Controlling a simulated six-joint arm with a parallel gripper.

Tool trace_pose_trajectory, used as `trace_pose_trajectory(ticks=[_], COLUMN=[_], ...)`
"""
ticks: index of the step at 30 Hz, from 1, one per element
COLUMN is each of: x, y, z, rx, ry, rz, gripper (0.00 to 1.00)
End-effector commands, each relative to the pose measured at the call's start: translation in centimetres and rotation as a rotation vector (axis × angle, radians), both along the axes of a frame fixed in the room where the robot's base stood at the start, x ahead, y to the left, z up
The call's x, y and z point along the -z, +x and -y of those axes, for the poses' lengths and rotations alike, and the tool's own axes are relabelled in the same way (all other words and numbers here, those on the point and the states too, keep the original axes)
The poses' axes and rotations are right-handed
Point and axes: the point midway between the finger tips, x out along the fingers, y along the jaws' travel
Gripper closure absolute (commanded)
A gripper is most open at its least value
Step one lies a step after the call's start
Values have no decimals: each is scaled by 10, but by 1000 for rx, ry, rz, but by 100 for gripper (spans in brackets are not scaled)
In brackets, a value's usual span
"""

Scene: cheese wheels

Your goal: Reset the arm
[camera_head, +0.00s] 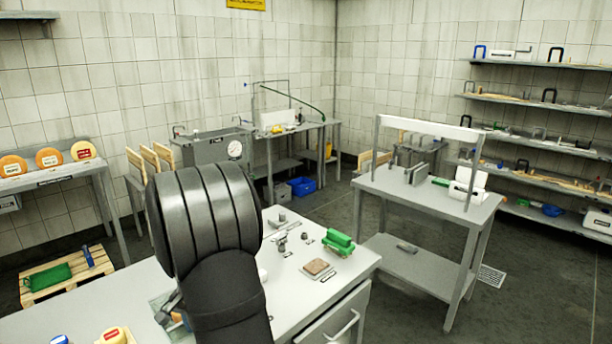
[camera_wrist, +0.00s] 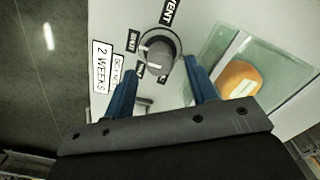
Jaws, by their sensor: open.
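In the wrist view my gripper (camera_wrist: 160,80) is open, its two blue fingers apart with nothing held between them. A round grey knob (camera_wrist: 157,45) with labels reading VENT around it lies beyond the fingertips on a pale surface. Whether the fingers touch anything is not clear. An orange cheese wheel (camera_wrist: 239,78) sits within a greenish see-through box (camera_wrist: 212,48) to the right of the fingers. In the head view my dark arm stands large over the near workbench (camera_head: 60,318) and hides most of the gripper.
Cheese wheels stand on a left shelf (camera_head: 40,178). A second table (camera_head: 425,193) with an upright frame stands right. Grey floor (camera_head: 400,290) lies between. A label reads 2 WEEKS (camera_wrist: 102,67).

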Motion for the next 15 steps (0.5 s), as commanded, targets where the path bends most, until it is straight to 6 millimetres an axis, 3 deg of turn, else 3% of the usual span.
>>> trace_pose_trajectory(ticks=[15], x=[-106], y=[0], z=[0], rx=[0], ry=[2], rz=[4], gripper=[48])
